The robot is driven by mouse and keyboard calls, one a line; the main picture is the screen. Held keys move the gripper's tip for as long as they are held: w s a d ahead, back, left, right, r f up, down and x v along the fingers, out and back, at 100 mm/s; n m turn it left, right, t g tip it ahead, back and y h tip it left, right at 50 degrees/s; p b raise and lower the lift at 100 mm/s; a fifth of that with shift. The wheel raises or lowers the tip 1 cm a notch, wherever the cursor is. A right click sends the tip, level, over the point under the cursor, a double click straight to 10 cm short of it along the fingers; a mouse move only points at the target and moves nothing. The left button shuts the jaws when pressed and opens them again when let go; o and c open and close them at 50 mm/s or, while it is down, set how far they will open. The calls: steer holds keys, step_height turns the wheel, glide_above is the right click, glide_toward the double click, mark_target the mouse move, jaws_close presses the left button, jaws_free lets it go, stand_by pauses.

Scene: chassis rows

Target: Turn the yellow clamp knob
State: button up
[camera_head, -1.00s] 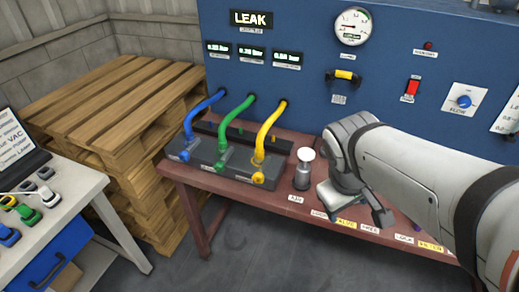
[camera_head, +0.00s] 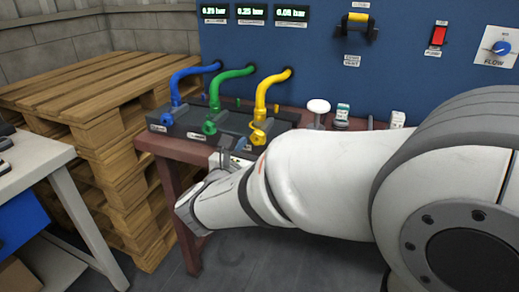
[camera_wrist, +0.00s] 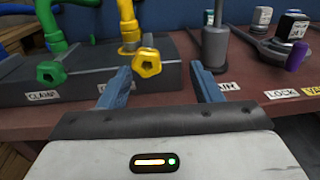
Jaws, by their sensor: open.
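The yellow clamp knob (camera_head: 257,138) is at the right end of the dark clamp block (camera_head: 186,130), below the yellow hose (camera_head: 271,85). In the wrist view the yellow knob (camera_wrist: 147,62) is a lobed knob with a centre hole, on the block's front. My gripper (camera_wrist: 161,72) is open and empty, its two blue fingers spread. The knob lies ahead of the fingers, nearer the left one, and appears apart from them. In the head view my gripper (camera_head: 228,157) is low in front of the block, partly hidden by my arm.
The green knob (camera_wrist: 50,72) is left of the yellow one; the blue knob (camera_head: 166,118) is farther left. A grey post with a white top (camera_head: 318,106) stands to the right on the red-brown bench (camera_head: 165,147). Wooden pallets (camera_head: 85,90) are at left.

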mark_target(257, 138)
steer(key=shift+w+a+f+n, duration=0.1)
steer(key=shift+a+f+n, duration=0.3)
steer(key=shift+a, duration=0.25)
steer(key=shift+w+a+r+t+y, duration=0.1)
steer(key=shift+w+t+y, duration=0.05)
steer(key=shift+t+y, duration=0.2)
steer(key=b+x, duration=0.2)
steer(key=x, duration=0.5)
steer(key=shift+w+r, duration=0.1)
steer(key=shift+w, duration=0.1)
steer(key=shift+c, duration=0.5)
